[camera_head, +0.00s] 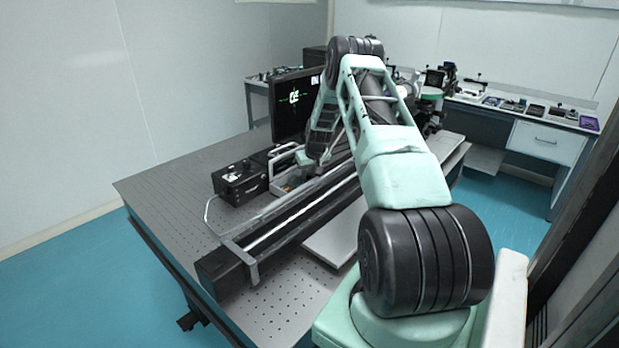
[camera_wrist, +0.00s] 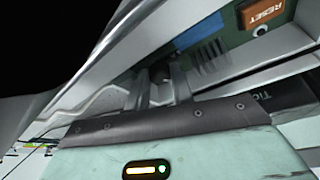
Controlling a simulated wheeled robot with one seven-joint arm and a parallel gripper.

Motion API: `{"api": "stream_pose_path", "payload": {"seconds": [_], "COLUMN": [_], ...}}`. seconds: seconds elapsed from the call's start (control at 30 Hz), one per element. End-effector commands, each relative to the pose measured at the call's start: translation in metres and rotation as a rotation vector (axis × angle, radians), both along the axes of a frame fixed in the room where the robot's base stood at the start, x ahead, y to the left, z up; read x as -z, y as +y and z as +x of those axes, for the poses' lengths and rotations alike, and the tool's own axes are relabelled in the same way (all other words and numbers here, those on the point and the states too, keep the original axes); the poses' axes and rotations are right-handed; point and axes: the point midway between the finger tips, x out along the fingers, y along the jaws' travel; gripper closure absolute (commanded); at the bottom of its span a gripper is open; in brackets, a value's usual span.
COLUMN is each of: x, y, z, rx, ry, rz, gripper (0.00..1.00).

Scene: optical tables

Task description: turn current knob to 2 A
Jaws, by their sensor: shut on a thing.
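In the wrist view, a small dark knob (camera_wrist: 160,73) sits between the two grey fingers of my gripper (camera_wrist: 162,84), which is shut on it. The knob is partly hidden by the fingers, and I cannot read its setting or any scale. It is beside a green panel (camera_wrist: 232,50) with an orange RESET button (camera_wrist: 262,14), inside a pale frame. In the head view, my gripper (camera_head: 308,162) reaches down beside a pale-framed unit (camera_head: 283,160) on the optical table. The knob is hidden there.
A black box (camera_head: 238,186) stands left of the framed unit on the perforated table (camera_head: 165,190). A monitor (camera_head: 294,112) with a green pattern stands behind. A long rail (camera_head: 290,222) runs close in front of the gripper. The table's left part is clear.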

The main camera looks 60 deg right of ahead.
Motion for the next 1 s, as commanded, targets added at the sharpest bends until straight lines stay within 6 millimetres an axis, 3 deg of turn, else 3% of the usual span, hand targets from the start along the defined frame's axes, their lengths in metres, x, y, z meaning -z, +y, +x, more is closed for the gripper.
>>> {"api": "stream_pose_path", "payload": {"seconds": [0.43,1.0], "x": [0.0013,0.0003], "y": [0.002,0.002], "z": [0.0013,0.0006], "rx": [0.242,0.282], "ry": [0.001,0.003], "rz": [0.0,0.001], "gripper": [1.0,1.0]}}
